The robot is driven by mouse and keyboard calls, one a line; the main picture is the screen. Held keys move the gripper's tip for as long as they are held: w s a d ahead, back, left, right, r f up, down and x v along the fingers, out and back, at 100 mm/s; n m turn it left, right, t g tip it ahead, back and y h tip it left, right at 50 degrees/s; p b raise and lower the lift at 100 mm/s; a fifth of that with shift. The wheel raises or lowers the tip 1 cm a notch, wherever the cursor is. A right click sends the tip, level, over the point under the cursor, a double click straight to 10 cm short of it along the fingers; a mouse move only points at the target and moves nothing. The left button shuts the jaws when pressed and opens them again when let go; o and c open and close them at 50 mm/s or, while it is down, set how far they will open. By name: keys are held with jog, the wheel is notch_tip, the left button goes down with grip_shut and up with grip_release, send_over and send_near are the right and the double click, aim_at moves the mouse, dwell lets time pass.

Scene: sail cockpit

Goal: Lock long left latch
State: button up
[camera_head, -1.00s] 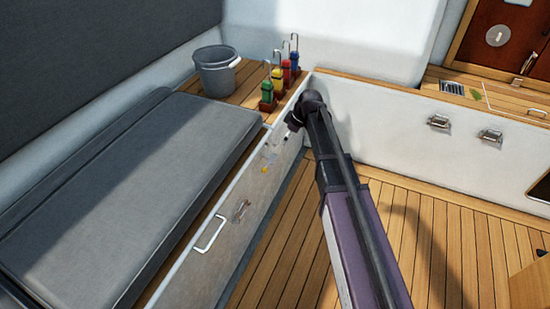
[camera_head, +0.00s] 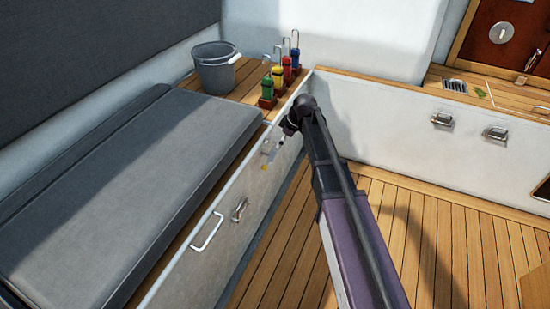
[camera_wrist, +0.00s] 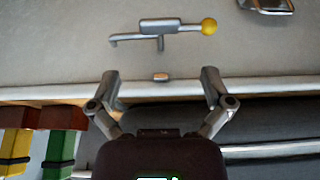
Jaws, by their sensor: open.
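The long latch (camera_wrist: 172,27) is a grey metal lever with a yellow ball knob (camera_wrist: 209,26) on the light locker face in the wrist view. Its lever lies roughly level, knob to the right. A small metal catch (camera_wrist: 161,77) sits near the panel edge. In the head view the yellow knob (camera_head: 264,167) shows small below my wrist. My gripper (camera_wrist: 161,76) is open and empty, its fingers spread to either side of the small catch in the picture. The latch appears beyond the fingertips, apart from them. The head view does not show the fingers clearly.
A white U-shaped handle (camera_head: 206,232) and a metal clasp (camera_head: 239,210) are on the same locker face. Colored winch-like items (camera_head: 266,90) and a grey bucket (camera_head: 215,70) stand above. A grey cushion (camera_head: 130,190) covers the bench.

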aim_at(273, 156)
jog(key=shift+b+x, duration=3.85)
jog(key=shift+x, duration=0.55)
jog(key=shift+c, duration=0.2)
jog(key=c, duration=1.1)
